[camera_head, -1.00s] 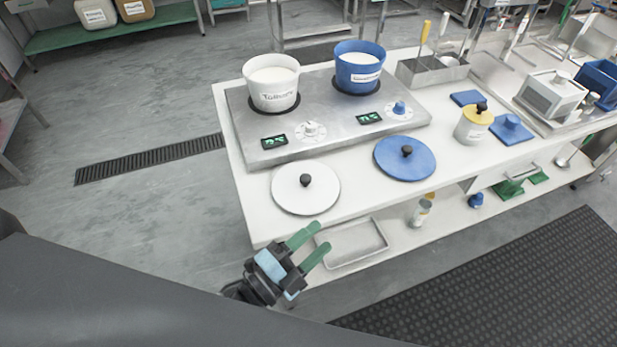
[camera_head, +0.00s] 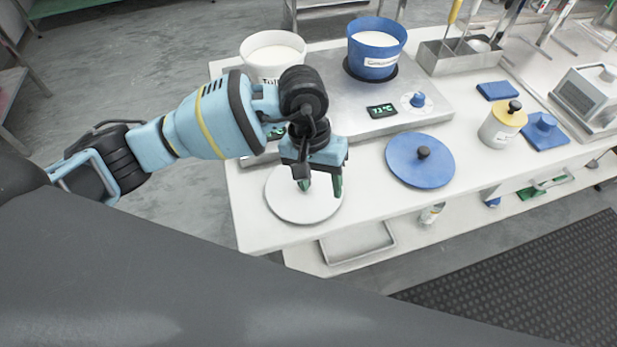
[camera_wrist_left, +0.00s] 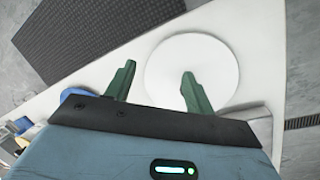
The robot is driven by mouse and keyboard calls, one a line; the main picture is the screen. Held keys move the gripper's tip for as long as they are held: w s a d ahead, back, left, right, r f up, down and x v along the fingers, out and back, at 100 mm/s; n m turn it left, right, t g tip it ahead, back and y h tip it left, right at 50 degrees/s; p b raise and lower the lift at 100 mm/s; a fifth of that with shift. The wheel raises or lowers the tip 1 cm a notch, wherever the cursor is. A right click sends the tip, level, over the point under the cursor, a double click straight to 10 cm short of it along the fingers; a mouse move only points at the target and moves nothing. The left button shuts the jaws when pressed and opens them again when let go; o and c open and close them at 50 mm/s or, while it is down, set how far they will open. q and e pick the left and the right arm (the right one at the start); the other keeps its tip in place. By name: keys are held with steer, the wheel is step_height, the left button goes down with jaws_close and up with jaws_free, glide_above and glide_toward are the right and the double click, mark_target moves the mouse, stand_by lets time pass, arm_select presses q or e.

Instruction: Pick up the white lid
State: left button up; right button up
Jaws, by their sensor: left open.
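The white lid (camera_head: 300,208) is a flat round disc lying on the white table near its front left edge. My left gripper (camera_head: 320,186) points down over the lid with its two green fingers apart and nothing seen between them. In the left wrist view the lid (camera_wrist_left: 205,58) lies beyond the open fingers (camera_wrist_left: 158,70), and the right-hand finger overlaps it. The lid's knob cannot be made out clearly in either current view. My right gripper is not in view.
A blue lid (camera_head: 420,165) with a black knob lies to the right. Behind stand a white pot (camera_head: 272,47), partly hidden by my arm, and a blue pot (camera_head: 376,50) on a steel hot plate (camera_head: 440,105). A yellow-lidded jar (camera_head: 497,130) stands farther right.

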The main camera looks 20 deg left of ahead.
arm_select(q)
steer(key=w+a, duration=0.1)
steer(key=w+a+r+t+y, duration=0.1)
steer(key=w+a+m+y, duration=0.1)
steer(key=w+a, duration=0.1)
steer(key=shift+a+r, duration=0.1)
steer(key=shift+r, duration=0.3)
steer(key=shift+s+f, duration=0.15)
steer(key=shift+f, duration=0.65)
steer(key=shift+f+p, duration=0.35)
steer(key=shift+f, duration=2.75)
steer(key=shift+a, duration=0.1)
steer(key=c, duration=1.1)
